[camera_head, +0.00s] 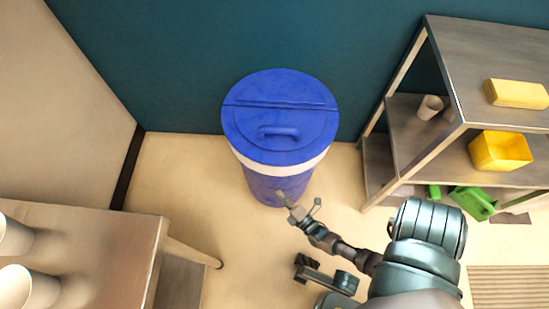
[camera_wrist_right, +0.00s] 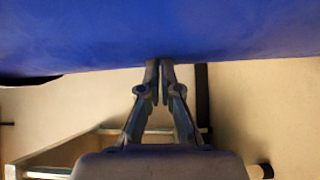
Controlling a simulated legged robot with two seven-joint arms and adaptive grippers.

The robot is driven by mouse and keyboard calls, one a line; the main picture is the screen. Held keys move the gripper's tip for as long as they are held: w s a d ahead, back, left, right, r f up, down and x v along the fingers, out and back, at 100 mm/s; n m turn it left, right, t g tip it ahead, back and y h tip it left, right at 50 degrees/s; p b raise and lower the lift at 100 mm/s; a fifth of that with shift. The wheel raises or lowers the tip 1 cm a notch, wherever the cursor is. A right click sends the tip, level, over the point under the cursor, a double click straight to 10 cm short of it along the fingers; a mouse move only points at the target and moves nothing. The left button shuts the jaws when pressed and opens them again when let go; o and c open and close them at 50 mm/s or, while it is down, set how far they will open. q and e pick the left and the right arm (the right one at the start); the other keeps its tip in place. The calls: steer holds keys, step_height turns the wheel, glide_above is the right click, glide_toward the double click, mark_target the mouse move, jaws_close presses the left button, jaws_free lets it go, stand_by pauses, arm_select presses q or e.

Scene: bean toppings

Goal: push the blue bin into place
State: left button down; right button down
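The blue bin (camera_head: 263,183) stands upright on the floor close to the dark teal wall, with a white band under its hinged, handled blue lid (camera_head: 265,117). The lid is down. My right gripper (camera_head: 284,198) is at the bin's lower front side, its tips at or very near the surface. In the right wrist view the blue bin (camera_wrist_right: 90,35) fills the top. There the right gripper (camera_wrist_right: 160,64) has its fingers together with nothing seen between them, and the tips meet the bin's edge in the picture; firm contact cannot be told. My left gripper is out of view.
A metal shelf (camera_head: 490,50) at the right holds a yellow bin (camera_head: 501,152), a yellow block (camera_head: 516,93) and a cup (camera_head: 430,107). A green can (camera_head: 474,203) is low there. A table (camera_head: 95,250) with cups is at lower left. Floor left of the bin is clear.

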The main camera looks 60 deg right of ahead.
mark_target(287, 188)
steer(key=d, duration=0.1)
steer(key=w+d, duration=0.1)
steer(key=d, duration=0.2)
steer(key=shift+w+d, duration=0.25)
steer(key=shift+d, duration=0.05)
steer(key=shift+w+d, duration=0.2)
steer(key=shift+d, duration=0.35)
steer(key=shift+a, duration=0.1)
steer(key=shift+a, duration=0.1)
